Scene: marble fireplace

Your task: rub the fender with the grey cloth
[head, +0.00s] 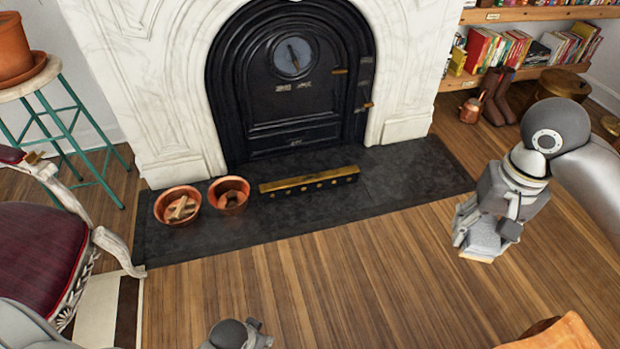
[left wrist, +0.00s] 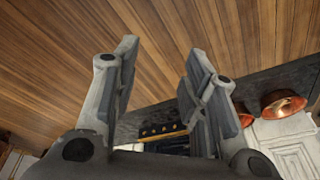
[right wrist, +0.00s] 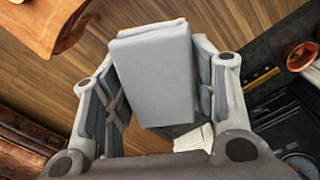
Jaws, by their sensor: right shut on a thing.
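The fender is a low brass bar with a row of dark holes (head: 309,181). It lies on the dark hearth slab in front of the stove; part of it also shows in the left wrist view (left wrist: 163,130) and the right wrist view (right wrist: 262,79). My right gripper (head: 488,225) is shut on the grey cloth (right wrist: 158,75), a folded, block-like pad. It holds the cloth above the wood floor, right of the hearth and apart from the fender. My left gripper (left wrist: 163,58) is open and empty; only a bit of it shows at the head view's bottom edge.
Two copper bowls (head: 177,205) (head: 229,194) stand on the hearth left of the fender, the left one holding wood pieces. A red-seated chair (head: 40,245) is at left. An orange item (head: 558,336) is at bottom right. The floor before the hearth (head: 330,275) is clear.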

